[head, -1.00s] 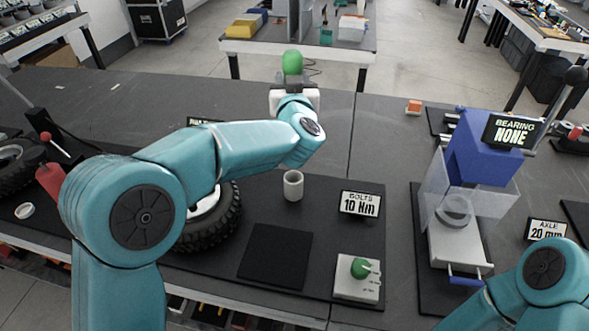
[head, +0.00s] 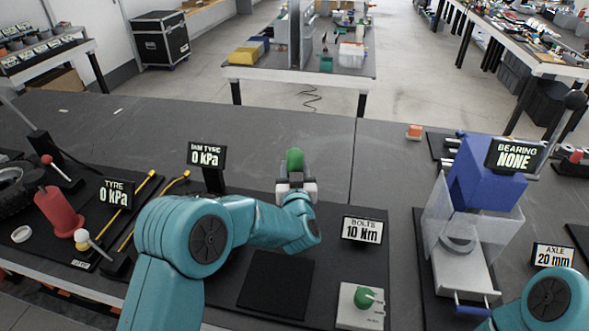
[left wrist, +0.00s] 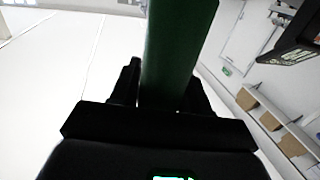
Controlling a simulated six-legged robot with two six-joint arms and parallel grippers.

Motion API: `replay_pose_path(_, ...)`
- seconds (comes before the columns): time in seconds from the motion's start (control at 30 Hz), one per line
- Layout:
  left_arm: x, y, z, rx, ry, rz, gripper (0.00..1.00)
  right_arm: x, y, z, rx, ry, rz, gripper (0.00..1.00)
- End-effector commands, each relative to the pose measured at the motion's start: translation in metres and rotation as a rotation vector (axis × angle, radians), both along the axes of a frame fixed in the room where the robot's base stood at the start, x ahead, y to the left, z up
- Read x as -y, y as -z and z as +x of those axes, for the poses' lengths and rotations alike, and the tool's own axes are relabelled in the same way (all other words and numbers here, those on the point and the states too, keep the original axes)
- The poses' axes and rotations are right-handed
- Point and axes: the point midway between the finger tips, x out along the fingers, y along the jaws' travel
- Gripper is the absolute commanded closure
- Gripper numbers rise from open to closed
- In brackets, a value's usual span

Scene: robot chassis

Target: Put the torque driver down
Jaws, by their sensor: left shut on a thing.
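The torque driver (head: 295,160) has a green handle that sticks up from my left gripper (head: 297,186) in the head view. The gripper is shut on it, above or in front of where the white cup stood. The cup is now hidden behind the gripper and arm. In the left wrist view the green driver (left wrist: 178,55) rises between the dark fingers (left wrist: 165,88). The driver's lower end is hidden. My right forearm shows at the lower right, but its gripper is out of view.
A black square pad (head: 275,286) lies on the dark mat. The bolts display (head: 362,230) and a box with a green knob (head: 361,305) are to its right. The bearing press (head: 470,225) stands further right. A red cylinder (head: 58,212) stands at left.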

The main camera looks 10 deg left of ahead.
Motion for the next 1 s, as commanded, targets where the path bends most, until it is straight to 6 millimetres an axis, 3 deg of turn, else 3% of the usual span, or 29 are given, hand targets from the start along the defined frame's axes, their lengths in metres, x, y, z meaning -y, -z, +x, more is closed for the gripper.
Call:
replay_pose_path(0.37, 0.000, 0.002, 0.000, 0.007, -0.001, 0.000, 0.91, 0.000, 0.005, 0.000, 0.000, 0.000, 0.000, 0.57)
replay_pose_path(0.4, 0.000, 0.002, 0.000, 0.002, 0.000, 0.000, 0.41, 0.000, 0.004, 0.000, 0.000, 0.000, 0.000, 0.57)
replay_pose_path(0.43, 0.000, 0.002, 0.000, 0.002, 0.000, 0.000, 0.31, 0.000, 0.004, 0.000, 0.000, 0.000, 0.000, 0.57)
replay_pose_path(0.47, 0.000, 0.002, 0.000, 0.002, 0.000, 0.000, 0.29, 0.000, 0.004, 0.000, 0.000, 0.000, 0.000, 0.57)
replay_pose_path(0.8, 0.000, -0.004, 0.000, 0.002, 0.000, 0.000, 0.29, 0.000, -0.003, 0.000, 0.000, 0.000, 0.000, 0.57)
replay_pose_path(1.0, 0.010, 0.000, -0.034, 0.002, 0.003, 0.001, 0.29, 0.000, 0.009, 0.000, 0.000, 0.000, 0.000, 0.57)
